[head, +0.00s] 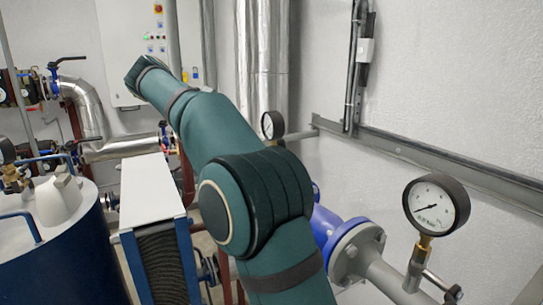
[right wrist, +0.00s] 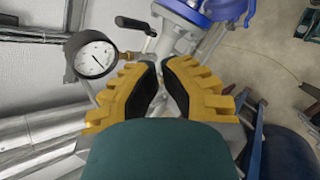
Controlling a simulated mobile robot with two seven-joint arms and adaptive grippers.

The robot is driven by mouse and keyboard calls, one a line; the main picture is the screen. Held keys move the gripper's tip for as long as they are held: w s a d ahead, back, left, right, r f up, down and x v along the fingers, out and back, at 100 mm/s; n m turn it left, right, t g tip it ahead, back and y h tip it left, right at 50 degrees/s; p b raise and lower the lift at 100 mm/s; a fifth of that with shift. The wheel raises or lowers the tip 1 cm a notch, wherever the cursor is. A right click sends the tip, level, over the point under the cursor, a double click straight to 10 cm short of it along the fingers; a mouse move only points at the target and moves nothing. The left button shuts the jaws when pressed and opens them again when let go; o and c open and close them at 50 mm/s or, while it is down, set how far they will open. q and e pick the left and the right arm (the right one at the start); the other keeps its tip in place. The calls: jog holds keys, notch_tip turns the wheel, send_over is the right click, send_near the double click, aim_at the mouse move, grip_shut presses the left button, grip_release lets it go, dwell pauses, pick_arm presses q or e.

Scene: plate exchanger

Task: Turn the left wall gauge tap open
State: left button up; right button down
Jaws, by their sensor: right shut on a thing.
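The left wall gauge (head: 272,125) has a black rim and white dial; the teal arm in front hides its tap in the head view. In the right wrist view the gauge (right wrist: 95,58) is at upper left, with a brass stem. The tap's black lever (right wrist: 131,23) sticks out to the upper left, beyond the fingers. My right gripper (right wrist: 159,65) has yellow fingers with black pads, closed to a narrow gap beside the tap and pipe. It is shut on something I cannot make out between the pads. My left gripper is not in view.
A larger gauge (head: 436,205) with its own tap stands at the right. A blue flanged fitting (head: 330,228) and grey pipe are beside the arm. A metal rail (head: 430,160) runs along the wall. A white-topped plate exchanger (head: 155,195) and blue tank (head: 65,250) stand left.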

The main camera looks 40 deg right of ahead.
jog(key=a+f+m+g+h+b, duration=0.1)
jog(key=a+f+m+h+b, duration=0.3)
jog(key=m, duration=0.8)
jog(key=a+f+m+h+b, duration=0.1)
jog(key=f+m+h, duration=0.2)
jog(key=m+h, duration=0.65)
jog(key=s+d+r+m+y+p, duration=0.1)
jog(key=s+d, duration=0.1)
jog(key=d, duration=0.4)
jog(key=s+d+r+m+y+p, duration=0.1)
jog(key=s+d+y, duration=0.1)
jog(key=d, duration=0.5)
jog(key=shift+d+r+m, duration=0.3)
jog(key=shift+m, duration=0.05)
